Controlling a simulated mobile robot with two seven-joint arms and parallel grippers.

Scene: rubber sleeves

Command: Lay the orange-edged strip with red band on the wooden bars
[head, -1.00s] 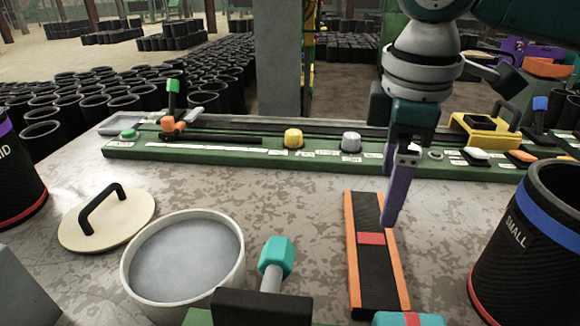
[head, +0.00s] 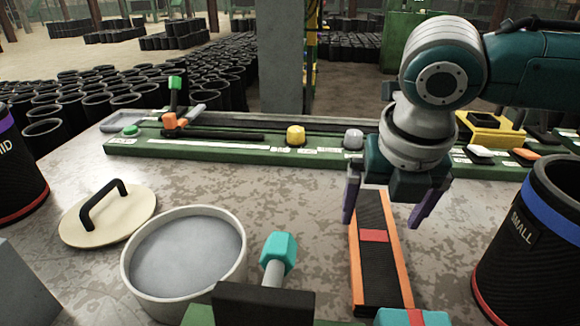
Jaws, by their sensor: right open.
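The orange-edged strip (head: 377,270) is black with orange long edges and a red band (head: 374,236) across it. It lies on the metal table, running away from me at the right of centre. My right gripper (head: 388,208) is open, with its two purple fingers apart, one to each side of the strip's far part. The gripper body hides the strip's far end. Nothing shows between the fingers apart from the strip beneath; I cannot tell how high they are above it. I cannot make out any wooden bars. My left gripper is not in view.
A grey-filled pot (head: 187,255), a lid (head: 108,216) and a teal-headed handle (head: 278,254) stand left of the strip. A black SMALL bin (head: 530,240) stands at right. A green rail (head: 230,150) with knobs runs along the back.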

